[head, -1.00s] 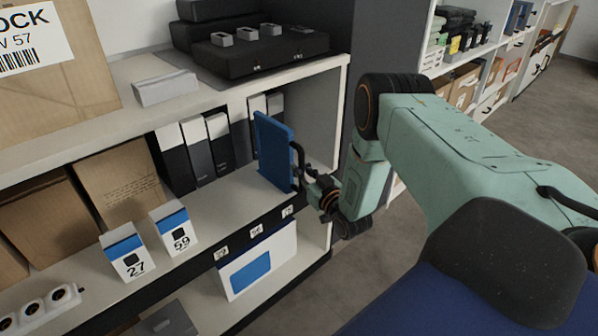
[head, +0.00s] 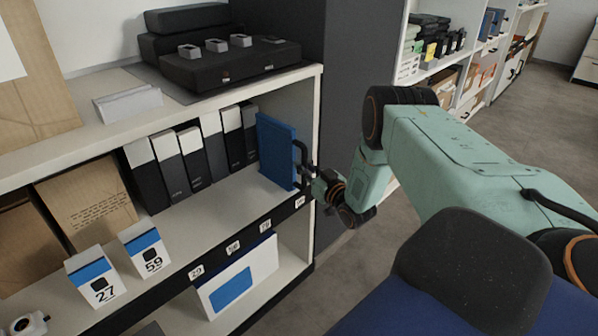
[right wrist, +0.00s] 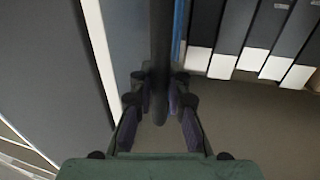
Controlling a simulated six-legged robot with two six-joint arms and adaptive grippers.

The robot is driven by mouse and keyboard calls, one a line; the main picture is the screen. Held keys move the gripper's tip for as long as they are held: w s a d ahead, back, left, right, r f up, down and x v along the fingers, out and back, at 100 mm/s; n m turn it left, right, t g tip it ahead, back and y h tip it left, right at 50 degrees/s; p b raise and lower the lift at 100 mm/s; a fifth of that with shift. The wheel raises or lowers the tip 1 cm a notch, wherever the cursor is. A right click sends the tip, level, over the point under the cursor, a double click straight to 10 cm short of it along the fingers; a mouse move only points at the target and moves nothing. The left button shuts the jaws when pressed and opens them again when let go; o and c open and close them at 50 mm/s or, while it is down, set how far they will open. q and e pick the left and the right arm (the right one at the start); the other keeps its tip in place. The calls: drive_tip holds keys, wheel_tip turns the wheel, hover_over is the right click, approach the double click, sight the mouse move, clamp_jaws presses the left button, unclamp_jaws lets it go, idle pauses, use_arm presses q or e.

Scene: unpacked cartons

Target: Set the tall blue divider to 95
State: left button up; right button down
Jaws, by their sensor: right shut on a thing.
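The tall blue divider (head: 275,150) stands upright on the middle shelf, toward its right end, with a dark handle (head: 302,156) on its front edge. In the right wrist view, the blue divider (right wrist: 177,32) is a thin strip beside the dark handle (right wrist: 160,35). My right gripper (head: 313,180) is shut on this handle, and its fingers (right wrist: 160,88) lie on both sides of it. Number labels run along the shelf's front edge: 29 (head: 196,271), 56 (head: 233,247), apparently 71 (head: 265,225), and one below the divider (head: 300,201), too small to read surely. My left gripper is out of view.
Several black and grey binders (head: 190,158) stand left of the divider. Two small boxes marked 27 (head: 96,277) and 59 (head: 146,251) stand near the shelf's front. The shelf's right side wall (head: 314,130) is close to the divider. The shelf between the boxes and divider is clear.

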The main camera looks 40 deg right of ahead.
drive_tip(key=shift+s+d+f, duration=0.1)
drive_tip(key=shift+d, duration=0.25)
drive_tip(key=shift+d, duration=0.1)
drive_tip(key=c, duration=1.3)
unclamp_jaws()
drive_tip(key=s+a, duration=0.1)
drive_tip(key=s, duration=1)
drive_tip(key=shift+s+a, duration=0.35)
drive_tip(key=shift+s, duration=0.05)
